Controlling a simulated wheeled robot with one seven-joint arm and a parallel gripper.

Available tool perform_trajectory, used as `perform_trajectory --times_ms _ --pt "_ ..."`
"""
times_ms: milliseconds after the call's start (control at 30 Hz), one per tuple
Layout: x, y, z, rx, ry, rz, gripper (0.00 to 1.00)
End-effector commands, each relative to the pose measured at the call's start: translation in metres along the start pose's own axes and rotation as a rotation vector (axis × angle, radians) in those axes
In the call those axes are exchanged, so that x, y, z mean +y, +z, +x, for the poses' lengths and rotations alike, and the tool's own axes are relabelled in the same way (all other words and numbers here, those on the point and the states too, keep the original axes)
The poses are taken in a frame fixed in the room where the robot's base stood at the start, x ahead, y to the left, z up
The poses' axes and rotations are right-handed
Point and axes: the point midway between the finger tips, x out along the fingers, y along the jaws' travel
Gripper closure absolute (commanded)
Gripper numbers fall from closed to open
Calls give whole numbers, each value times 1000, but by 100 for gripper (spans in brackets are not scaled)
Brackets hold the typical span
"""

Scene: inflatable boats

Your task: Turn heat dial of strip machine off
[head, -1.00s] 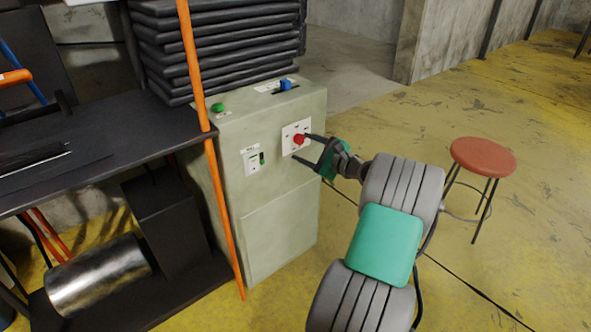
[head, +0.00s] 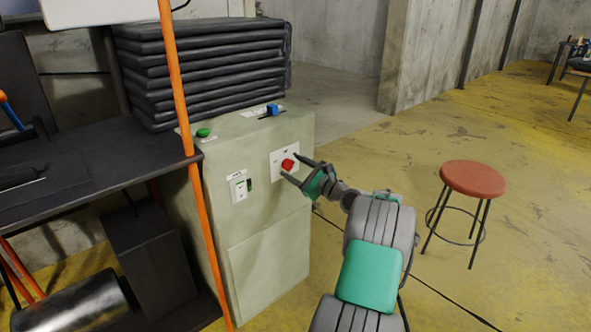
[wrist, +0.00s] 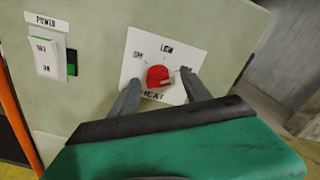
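The strip machine (head: 262,235) is a pale green-grey cabinet. Its red heat dial (head: 287,165) sits on a white plate on the front and also shows in the wrist view (wrist: 158,76). The plate reads OFF at left, LOW at top and HEAT below; the right-hand label is partly covered by a finger. A pale mark on the dial points right, away from OFF. My gripper (head: 291,166) is open, with one dark finger on each side of the dial. In the wrist view, my gripper (wrist: 162,78) frames the dial; I cannot tell whether the fingers touch it.
A power switch (wrist: 45,55) is left of the dial. A green button (head: 203,132) and a blue lever (head: 272,110) are on the machine's top. An orange pole (head: 186,130) and dark workbench (head: 120,165) stand left. A red stool (head: 472,178) stands right on open yellow floor.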

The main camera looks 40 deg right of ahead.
Motion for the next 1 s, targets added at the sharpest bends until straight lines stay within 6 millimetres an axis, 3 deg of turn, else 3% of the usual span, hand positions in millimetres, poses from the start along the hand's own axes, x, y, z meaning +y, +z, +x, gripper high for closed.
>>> perform_trajectory --times_ms 667,1000 --pt "0 -1 -1 1 -1 0 100" --pt "-1 0 -1 2 0 -33 100"
